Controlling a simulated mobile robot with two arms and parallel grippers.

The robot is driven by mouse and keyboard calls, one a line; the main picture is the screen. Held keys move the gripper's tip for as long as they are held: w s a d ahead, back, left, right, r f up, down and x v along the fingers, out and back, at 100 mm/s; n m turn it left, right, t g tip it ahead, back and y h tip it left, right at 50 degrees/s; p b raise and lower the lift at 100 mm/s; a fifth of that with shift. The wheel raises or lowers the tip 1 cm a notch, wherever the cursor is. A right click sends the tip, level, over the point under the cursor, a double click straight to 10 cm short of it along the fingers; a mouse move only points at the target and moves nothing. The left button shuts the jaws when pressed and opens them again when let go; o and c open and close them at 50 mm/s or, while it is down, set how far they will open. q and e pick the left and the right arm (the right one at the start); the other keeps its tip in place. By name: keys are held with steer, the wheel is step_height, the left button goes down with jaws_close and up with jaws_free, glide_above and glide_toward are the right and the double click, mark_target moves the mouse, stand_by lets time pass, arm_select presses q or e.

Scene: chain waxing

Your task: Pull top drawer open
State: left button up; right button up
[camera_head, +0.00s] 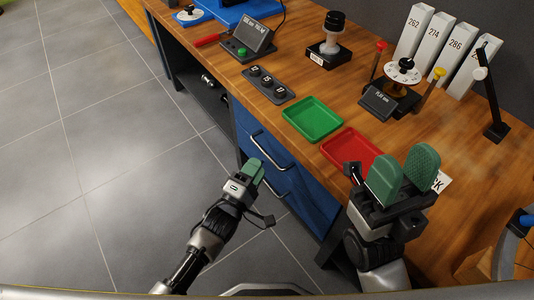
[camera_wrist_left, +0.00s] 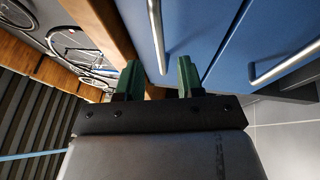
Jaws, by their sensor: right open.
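The blue top drawer (camera_head: 247,128) is in the cabinet under the wooden bench and looks shut, with a metal bar handle (camera_head: 272,151). My left gripper (camera_head: 254,171) is in front of the drawer, close to this handle. In the left wrist view its green fingers (camera_wrist_left: 158,75) are apart, and the top handle (camera_wrist_left: 156,32) shows in line with the gap between them. I cannot tell whether they touch it. My right gripper (camera_head: 403,170) is open and empty above the bench's near right part.
A lower drawer handle (camera_head: 276,187) is below; it also shows in the left wrist view (camera_wrist_left: 286,64). On the bench are a green tray (camera_head: 313,119), a red tray (camera_head: 350,147) and a knob panel (camera_head: 268,85). Grey floor (camera_head: 90,130) left of the cabinet is clear.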

mark_target(266, 152)
arm_select(q)
steer(key=b+x, duration=0.1)
steer(key=x, duration=0.4)
steer(key=shift+w+d+b, duration=0.2)
steer(key=shift+w+b, duration=0.1)
jaws_close()
